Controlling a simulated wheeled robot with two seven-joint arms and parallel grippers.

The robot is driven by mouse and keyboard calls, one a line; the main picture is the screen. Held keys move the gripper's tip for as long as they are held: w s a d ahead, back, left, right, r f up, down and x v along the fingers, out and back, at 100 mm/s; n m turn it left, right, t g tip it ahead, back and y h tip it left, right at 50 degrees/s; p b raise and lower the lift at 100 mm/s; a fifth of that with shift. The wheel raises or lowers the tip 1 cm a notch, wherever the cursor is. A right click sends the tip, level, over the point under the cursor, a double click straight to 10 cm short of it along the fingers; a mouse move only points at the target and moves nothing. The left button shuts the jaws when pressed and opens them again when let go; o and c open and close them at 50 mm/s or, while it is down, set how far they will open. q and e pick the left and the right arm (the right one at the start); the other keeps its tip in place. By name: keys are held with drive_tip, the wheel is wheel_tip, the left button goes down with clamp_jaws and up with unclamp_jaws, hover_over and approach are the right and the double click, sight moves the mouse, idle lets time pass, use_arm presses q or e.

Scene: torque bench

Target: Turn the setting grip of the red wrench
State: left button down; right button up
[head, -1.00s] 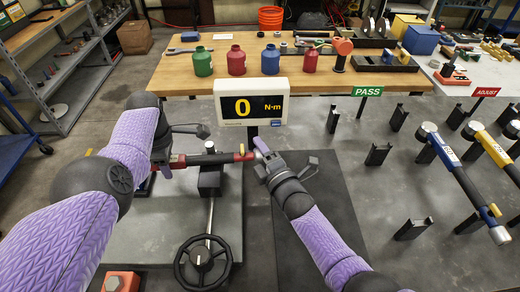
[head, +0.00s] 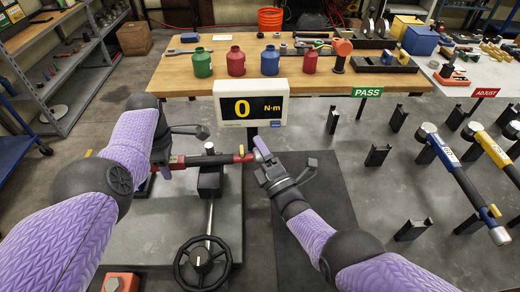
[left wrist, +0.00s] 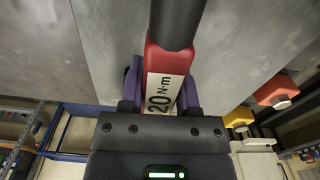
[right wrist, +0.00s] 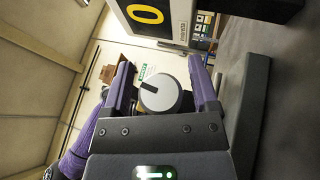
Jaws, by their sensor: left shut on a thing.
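The red wrench (head: 180,162) lies level across the tester post, with red parts at both ends and a dark middle. My left gripper (head: 163,158) is shut on its left red body, which shows a "20 N·m" label (left wrist: 165,92) in the left wrist view. My right gripper (head: 260,150) is at the wrench's right end, by the setting grip (head: 243,157). In the right wrist view a round grey end face (right wrist: 160,93) with a dark notch sits between my right fingers, with a gap visible on each side. The fingers look open around it.
The display (head: 252,103) behind the wrench reads 0 N·m. A black handwheel (head: 202,262) stands in front of the tester. Blue (head: 452,170) and yellow (head: 490,145) wrenches rest on stands at the right, near the PASS sign (head: 367,91). Several empty holders stand between.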

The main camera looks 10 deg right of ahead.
idle(0.3)
drive_tip(key=shift+s+d+f, duration=0.1)
drive_tip(key=shift+s+f, duration=0.1)
drive_tip(key=shift+s, duration=0.1)
drive_tip(key=v, duration=0.6)
drive_tip(key=shift+s+d, duration=0.15)
drive_tip(key=shift+s, duration=0.2)
